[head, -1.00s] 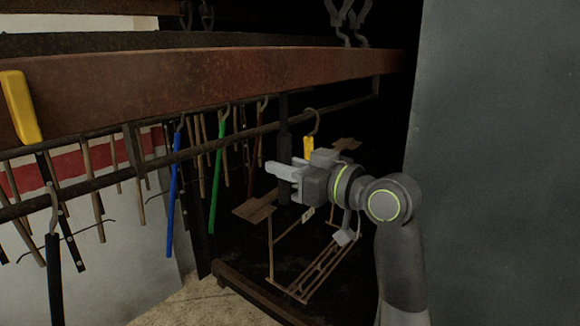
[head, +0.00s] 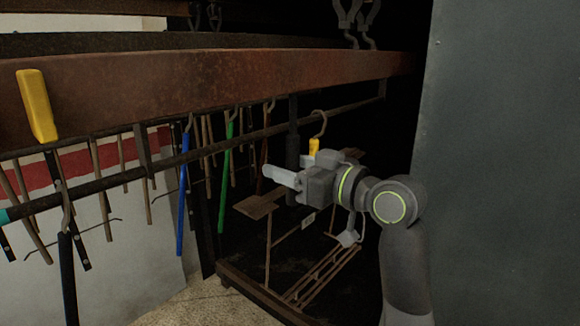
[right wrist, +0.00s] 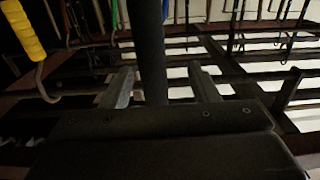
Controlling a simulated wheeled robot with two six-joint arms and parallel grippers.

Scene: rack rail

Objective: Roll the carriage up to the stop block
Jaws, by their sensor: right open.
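A dark vertical bar (head: 292,135) hangs below the rusty beam; I take it to be the carriage's handle, and its wheels do not show. My right gripper (head: 272,174) is in front of its lower part in the head view. In the right wrist view the bar (right wrist: 150,45) stands in line with the space between the open fingers (right wrist: 162,84); I cannot tell whether they touch it. A yellow block (head: 36,105) on the beam at the far left may be the stop block. My left gripper is not in view.
The rusty beam (head: 200,88) crosses above a dark pipe rail (head: 110,180). A blue handle (head: 183,195), a green handle (head: 226,180) and a yellow-handled hook (head: 314,146) hang nearby. A brown rack (head: 255,207) stands below. A grey panel (head: 500,150) closes off the right side.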

